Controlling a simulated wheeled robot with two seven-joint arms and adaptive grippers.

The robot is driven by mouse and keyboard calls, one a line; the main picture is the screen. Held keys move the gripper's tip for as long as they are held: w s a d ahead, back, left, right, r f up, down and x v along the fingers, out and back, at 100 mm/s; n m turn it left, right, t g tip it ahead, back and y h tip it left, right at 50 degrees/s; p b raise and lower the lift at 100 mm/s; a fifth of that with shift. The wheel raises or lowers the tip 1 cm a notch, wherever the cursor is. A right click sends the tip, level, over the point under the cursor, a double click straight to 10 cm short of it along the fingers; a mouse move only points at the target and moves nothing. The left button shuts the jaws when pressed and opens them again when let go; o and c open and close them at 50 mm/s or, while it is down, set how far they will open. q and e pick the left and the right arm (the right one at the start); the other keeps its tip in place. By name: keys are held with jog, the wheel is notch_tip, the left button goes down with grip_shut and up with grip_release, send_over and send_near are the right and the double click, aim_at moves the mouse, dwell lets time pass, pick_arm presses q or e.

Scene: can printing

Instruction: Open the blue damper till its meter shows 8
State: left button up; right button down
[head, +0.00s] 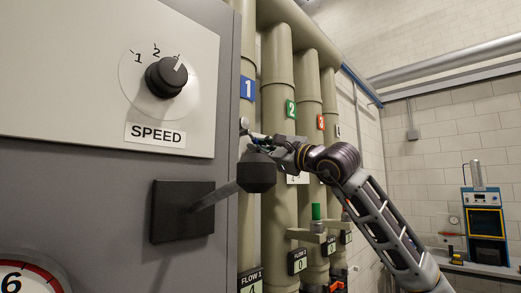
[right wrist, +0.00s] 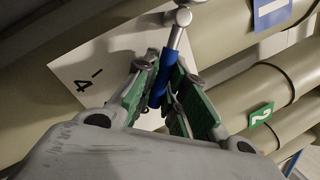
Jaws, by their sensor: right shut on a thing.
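The blue damper's handle (right wrist: 159,86) shows in the right wrist view, with a silver stem and round end above it. My right gripper (right wrist: 162,92) is shut on this handle, with its green pads on both sides. In the head view my right gripper (head: 262,141) is at the first pipe (head: 275,95), below the blue label 1 (head: 247,88), and it hides most of the handle. The FLOW 1 meter (head: 251,281) at the bottom reads 4, partly cut off by the frame edge. My left gripper is out of view.
A grey cabinet on the left carries a SPEED knob (head: 167,77) and a lever with a black knob (head: 256,172), close to my right gripper. A green handle (head: 316,212) stands by the second pipe. The FLOW 2 meter (head: 297,261) reads 0.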

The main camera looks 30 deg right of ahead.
jog(key=m+b, duration=0.1)
jog(key=a+f+m+h+b, duration=0.1)
jog(key=m, duration=0.1)
jog(key=m+b, duration=0.2)
jog(key=shift+s+a+f+h, duration=0.2)
jog(key=shift+s+a+h, duration=0.1)
jog(key=shift+h, duration=0.1)
dwell(0.4)
jog(key=c, duration=1.7)
grip_release()
jog(key=shift+c, duration=0.2)
jog(key=shift+d, duration=0.1)
